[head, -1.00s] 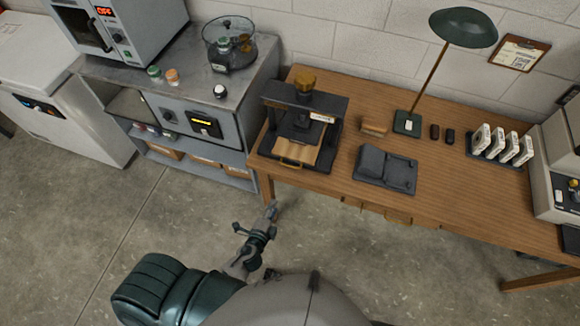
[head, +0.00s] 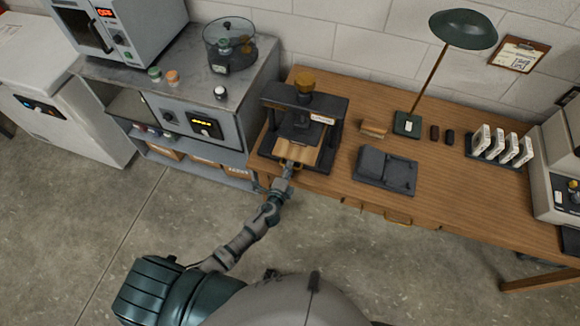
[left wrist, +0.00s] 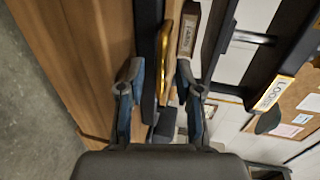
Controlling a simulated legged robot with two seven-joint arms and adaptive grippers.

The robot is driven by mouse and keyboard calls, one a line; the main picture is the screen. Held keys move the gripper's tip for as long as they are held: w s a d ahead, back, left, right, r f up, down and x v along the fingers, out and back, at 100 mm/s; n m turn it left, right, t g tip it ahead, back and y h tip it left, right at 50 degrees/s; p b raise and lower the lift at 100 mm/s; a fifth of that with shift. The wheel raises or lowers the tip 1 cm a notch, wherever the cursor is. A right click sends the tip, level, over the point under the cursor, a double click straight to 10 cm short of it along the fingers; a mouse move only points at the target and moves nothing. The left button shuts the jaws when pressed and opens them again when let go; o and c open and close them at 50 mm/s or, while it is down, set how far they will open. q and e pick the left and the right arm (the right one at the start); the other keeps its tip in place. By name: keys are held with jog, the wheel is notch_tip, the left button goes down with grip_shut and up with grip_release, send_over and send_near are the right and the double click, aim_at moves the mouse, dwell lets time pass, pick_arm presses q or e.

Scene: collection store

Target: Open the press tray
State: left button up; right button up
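The press (head: 305,108) is a black frame with a brass knob on top, at the left end of the wooden table. Its tray (head: 297,154) has a wooden face and a brass handle at the front edge. My left gripper (head: 289,166) is at this handle in the head view and partly hides it. In the left wrist view the brass handle (left wrist: 165,50) shows beyond and between the two fingers of the left gripper (left wrist: 157,75). The fingers are apart, with no visible grip on the handle. My right gripper is not in view.
The wooden table (head: 460,205) also carries a dark flat box (head: 385,170), a green lamp (head: 463,29) and a rack of white cards (head: 500,146). A grey metal cabinet (head: 190,95) stands left of the table. The floor in front is clear.

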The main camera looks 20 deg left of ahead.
pick_arm(q)
jog(key=shift+x, duration=0.85)
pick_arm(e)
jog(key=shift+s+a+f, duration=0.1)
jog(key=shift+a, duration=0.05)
pick_arm(q)
grip_shut()
jog(key=shift+s, duration=0.15)
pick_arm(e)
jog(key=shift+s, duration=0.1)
